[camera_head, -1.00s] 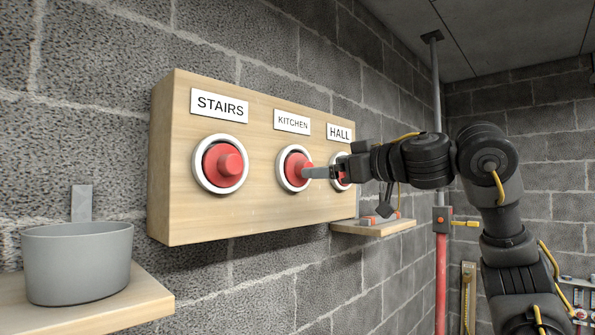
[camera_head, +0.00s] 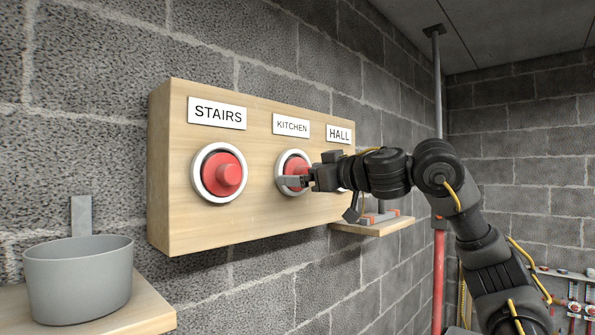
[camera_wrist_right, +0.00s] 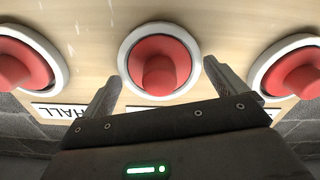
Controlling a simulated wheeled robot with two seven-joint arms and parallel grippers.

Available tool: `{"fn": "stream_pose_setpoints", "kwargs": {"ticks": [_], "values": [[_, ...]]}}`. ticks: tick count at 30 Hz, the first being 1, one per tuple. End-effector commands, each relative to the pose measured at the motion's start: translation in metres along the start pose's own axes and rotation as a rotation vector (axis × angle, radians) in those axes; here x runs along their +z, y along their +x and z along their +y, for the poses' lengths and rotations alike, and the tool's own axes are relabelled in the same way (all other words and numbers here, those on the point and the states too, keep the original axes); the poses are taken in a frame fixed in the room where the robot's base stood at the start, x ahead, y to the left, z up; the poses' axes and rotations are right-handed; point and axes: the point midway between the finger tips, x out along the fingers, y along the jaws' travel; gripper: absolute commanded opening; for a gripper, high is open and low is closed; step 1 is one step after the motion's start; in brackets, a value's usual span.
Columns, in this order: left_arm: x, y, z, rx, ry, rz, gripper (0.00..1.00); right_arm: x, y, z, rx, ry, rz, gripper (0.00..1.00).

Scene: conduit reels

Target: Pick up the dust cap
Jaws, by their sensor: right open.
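Three red dust caps sit in white rings on a wooden wall panel (camera_head: 260,232). They are the STAIRS cap (camera_head: 222,174), the KITCHEN cap (camera_head: 294,168) and the HALL cap, mostly hidden behind my right arm. My right gripper (camera_head: 287,181) is open in front of the KITCHEN ring. In the right wrist view, the KITCHEN cap (camera_wrist_right: 160,68) lies ahead between the two spread fingers, with no clear contact. The HALL cap (camera_wrist_right: 18,68) is at left and the STAIRS cap (camera_wrist_right: 300,74) at right there. My left gripper is out of view.
A grey bin (camera_head: 78,280) stands on a wooden shelf (camera_head: 140,308) at lower left. A small shelf (camera_head: 375,229) with a grey and red item is beyond the panel. A vertical pipe (camera_head: 439,270) stands at right.

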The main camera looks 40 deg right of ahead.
Motion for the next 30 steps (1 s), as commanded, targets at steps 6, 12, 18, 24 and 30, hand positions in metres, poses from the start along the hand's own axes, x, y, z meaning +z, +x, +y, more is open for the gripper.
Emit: {"fn": "stream_pose_setpoints", "kwargs": {"ticks": [6,12,18,24,30], "values": [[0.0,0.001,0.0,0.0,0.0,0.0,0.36,0.0,0.0,0.0,0.0,0.0,0.001,0.78],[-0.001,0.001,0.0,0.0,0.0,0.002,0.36,0.0,-0.001,0.0,0.0,0.0,0.001,0.52],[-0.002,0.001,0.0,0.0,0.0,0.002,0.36,0.0,-0.001,0.0,0.0,0.0,0.001,0.49],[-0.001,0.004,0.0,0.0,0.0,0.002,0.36,-0.004,-0.005,0.001,0.001,0.0,0.004,0.49],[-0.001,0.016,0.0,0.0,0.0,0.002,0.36,-0.018,-0.023,0.004,-0.001,0.001,0.008,0.49]]}}
